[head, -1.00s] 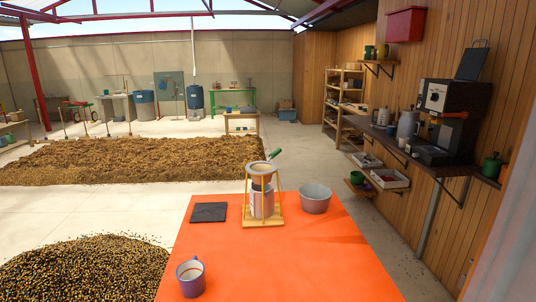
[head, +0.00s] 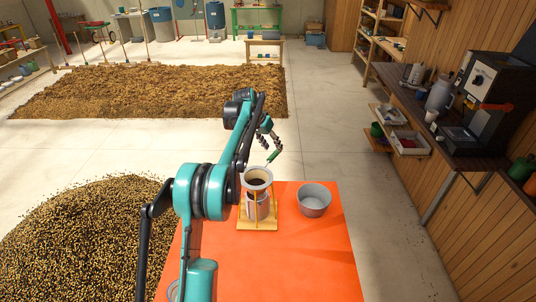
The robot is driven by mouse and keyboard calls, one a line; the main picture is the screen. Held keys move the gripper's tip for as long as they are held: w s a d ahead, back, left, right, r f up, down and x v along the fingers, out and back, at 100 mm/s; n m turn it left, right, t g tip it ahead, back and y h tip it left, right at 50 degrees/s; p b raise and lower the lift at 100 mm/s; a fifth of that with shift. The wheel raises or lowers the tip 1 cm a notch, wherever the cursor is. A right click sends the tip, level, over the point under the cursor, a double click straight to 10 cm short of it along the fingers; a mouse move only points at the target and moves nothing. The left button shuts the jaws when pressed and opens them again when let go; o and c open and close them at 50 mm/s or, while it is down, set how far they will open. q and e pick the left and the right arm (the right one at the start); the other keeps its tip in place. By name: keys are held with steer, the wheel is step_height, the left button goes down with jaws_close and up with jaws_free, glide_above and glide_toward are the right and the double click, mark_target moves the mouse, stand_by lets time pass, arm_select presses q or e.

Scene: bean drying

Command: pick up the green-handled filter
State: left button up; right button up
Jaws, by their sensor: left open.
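The filter (head: 258,174) sits on top of a yellow wooden stand (head: 258,226) on the orange table (head: 300,255). A metal container (head: 261,208) stands inside the stand, under the filter. My right gripper is not in view.
A grey metal pot (head: 314,199) stands right of the stand. A mug (head: 173,291) is mostly hidden behind my left arm at the table's front left. The table's front right is clear. A counter with a coffee machine (head: 482,95) lines the right wall.

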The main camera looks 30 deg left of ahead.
mark_target(275, 152)
arm_select(q)
steer(key=shift+w+a, duration=0.35)
steer(key=shift+w, duration=0.2)
steer(key=shift+w+f+p, duration=0.15)
steer(key=shift+w+p, duration=0.05)
steer(key=shift+p, duration=0.1)
steer(key=shift+d+f, duration=0.2)
steer(key=shift+f, duration=0.6)
steer(key=x, duration=0.1)
steer(key=p+x, duration=0.1)
steer(key=x, duration=0.3)
steer(key=shift+a+p, duration=0.4)
steer(key=shift+w+d+f, duration=0.1)
steer(key=shift+w+f, duration=0.05)
steer(key=shift+f, duration=0.2)
steer(key=shift+c, duration=0.9)
jaws_close()
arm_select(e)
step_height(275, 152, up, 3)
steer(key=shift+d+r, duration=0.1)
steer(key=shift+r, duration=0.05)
